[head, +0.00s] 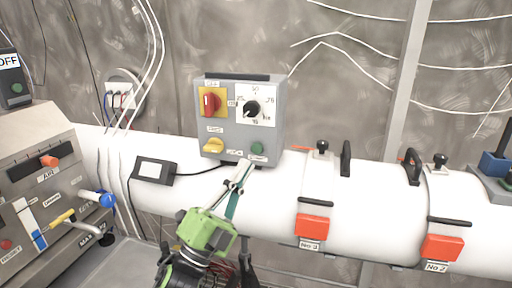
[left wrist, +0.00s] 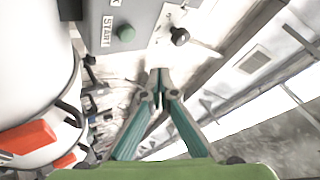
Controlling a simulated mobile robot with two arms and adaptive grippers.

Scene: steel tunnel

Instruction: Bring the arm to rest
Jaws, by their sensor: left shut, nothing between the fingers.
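My left gripper (head: 241,176) is green with teal fingers and points up toward the lower edge of a grey control box (head: 240,135). Its fingers are shut and empty. The left wrist view shows the fingertips (left wrist: 160,78) together, just below the box's lower panel. Whether they touch anything behind is hard to tell. The box carries a red rotary switch (head: 209,103), a black dial (head: 251,108), a yellow knob (head: 213,146) and a green button (head: 257,148). The green button (left wrist: 125,33) beside a START label also shows in the left wrist view. My right gripper is not in view.
A large white pipe (head: 370,205) runs behind the gripper, with orange-latched clamps (head: 312,226) to the right. A grey console (head: 40,180) with levers and a blue valve knob (head: 106,200) stands at left. A small black-framed display (head: 154,170) sits on the pipe.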

